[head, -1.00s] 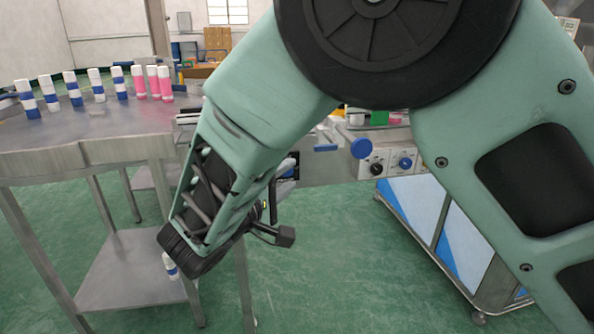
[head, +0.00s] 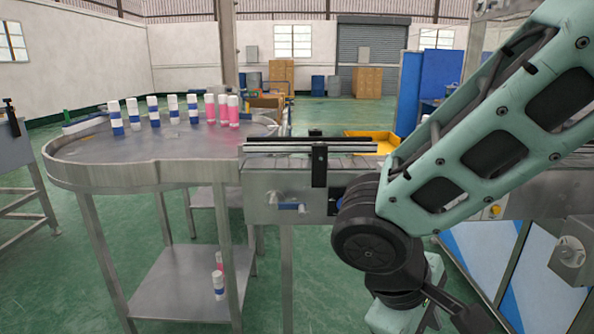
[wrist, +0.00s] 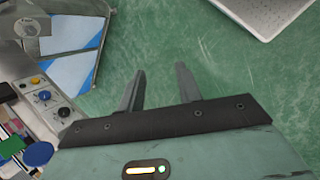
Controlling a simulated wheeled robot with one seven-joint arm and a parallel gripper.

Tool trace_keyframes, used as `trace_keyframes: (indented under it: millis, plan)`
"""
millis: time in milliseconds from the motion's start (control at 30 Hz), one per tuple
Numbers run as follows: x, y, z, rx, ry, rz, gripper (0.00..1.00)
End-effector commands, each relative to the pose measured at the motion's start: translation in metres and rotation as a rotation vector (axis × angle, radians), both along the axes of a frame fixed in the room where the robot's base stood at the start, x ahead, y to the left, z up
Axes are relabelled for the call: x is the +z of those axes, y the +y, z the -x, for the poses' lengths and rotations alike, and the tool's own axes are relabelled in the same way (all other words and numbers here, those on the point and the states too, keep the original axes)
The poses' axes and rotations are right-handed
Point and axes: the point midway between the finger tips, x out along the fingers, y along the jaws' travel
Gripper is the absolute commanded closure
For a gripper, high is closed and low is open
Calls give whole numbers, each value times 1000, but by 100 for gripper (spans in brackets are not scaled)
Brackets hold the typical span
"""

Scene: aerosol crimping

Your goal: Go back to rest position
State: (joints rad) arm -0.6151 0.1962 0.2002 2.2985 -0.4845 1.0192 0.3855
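My gripper (wrist: 160,92) shows in the wrist view with its two fingers apart and nothing between them. It points down over bare green floor. In the head view my arm is folded at the right, and the fingertips are not clearly seen there. Several white-capped cans with blue or pink bodies, such as a pink one (head: 211,110), stand upright on the round steel table (head: 120,172) at the left. Two more cans (head: 218,284) stand on its lower shelf.
A conveyor with steel guide rails (head: 300,147) joins the table's right side. A machine control panel with knobs (wrist: 44,97) lies at the left of the wrist view, and a pale flat-topped surface (wrist: 265,12) at the upper right. A yellow tray (head: 375,140) is behind the conveyor.

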Motion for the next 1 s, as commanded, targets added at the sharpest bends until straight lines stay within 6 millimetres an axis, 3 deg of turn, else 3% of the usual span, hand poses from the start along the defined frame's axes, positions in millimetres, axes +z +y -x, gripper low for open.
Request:
trace_keyframes:
  millis: [100,200,400,433,800,1000]
  plan:
    - [0,7,38,-35,63,-194,65]
    - [0,15,60,-57,79,-326,65]
    - [3,27,87,-98,39,-539,65]
    - [17,28,86,-95,46,-534,65]
    - [99,28,85,-95,50,-528,65]
    - [128,28,85,-96,50,-527,65]
